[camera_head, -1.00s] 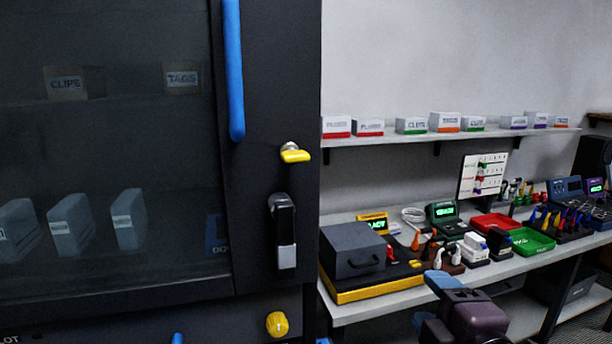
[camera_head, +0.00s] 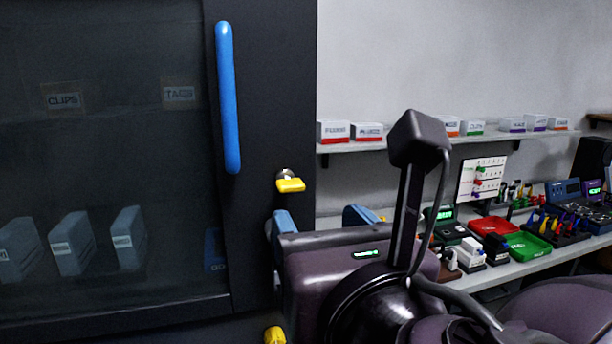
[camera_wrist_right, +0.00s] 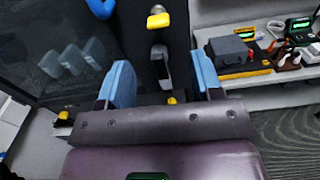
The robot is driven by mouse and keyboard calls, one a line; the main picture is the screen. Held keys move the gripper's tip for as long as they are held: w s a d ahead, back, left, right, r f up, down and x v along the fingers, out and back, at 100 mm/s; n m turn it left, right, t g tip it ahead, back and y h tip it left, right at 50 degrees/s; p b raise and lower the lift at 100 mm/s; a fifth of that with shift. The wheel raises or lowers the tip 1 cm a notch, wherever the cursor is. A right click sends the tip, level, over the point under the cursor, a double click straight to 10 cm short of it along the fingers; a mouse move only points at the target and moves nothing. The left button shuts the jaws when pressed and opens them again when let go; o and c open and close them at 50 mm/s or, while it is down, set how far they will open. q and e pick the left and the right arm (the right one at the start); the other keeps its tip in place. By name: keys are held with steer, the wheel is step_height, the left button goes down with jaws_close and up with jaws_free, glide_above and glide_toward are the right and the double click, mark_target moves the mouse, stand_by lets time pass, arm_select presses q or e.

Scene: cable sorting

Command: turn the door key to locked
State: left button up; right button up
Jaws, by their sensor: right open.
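The yellow door key (camera_head: 290,185) sits in a round metal lock on the dark cabinet's door frame, its bow lying roughly sideways in the head view. In the right wrist view the key (camera_wrist_right: 158,19) shows above the fingers, near the top. My right gripper (camera_head: 318,217) is in front of the cabinet, below the key and apart from it. Its two blue fingers (camera_wrist_right: 163,82) are wide apart with nothing between them. The left gripper is not in view.
A blue vertical handle (camera_head: 228,98) is on the glass door, left of the key. A dark latch (camera_wrist_right: 160,66) is below the key. A yellow knob (camera_head: 274,335) is lower down. A bench with red (camera_head: 490,226) and green trays (camera_head: 528,245) stands at right.

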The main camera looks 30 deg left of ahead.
mark_target(293, 190)
steer(key=p+x, duration=0.1)
steer(key=x, duration=0.7)
steer(key=shift+w+a+r, duration=0.15)
steer(key=shift+w+a, duration=0.05)
steer(key=shift+a, duration=0.15)
steer(key=shift+x, duration=0.85)
steer(key=shift+w, duration=0.1)
steer(key=shift+c, duration=0.2)
steer(key=c, duration=0.9)
steer(key=shift+n, duration=0.3)
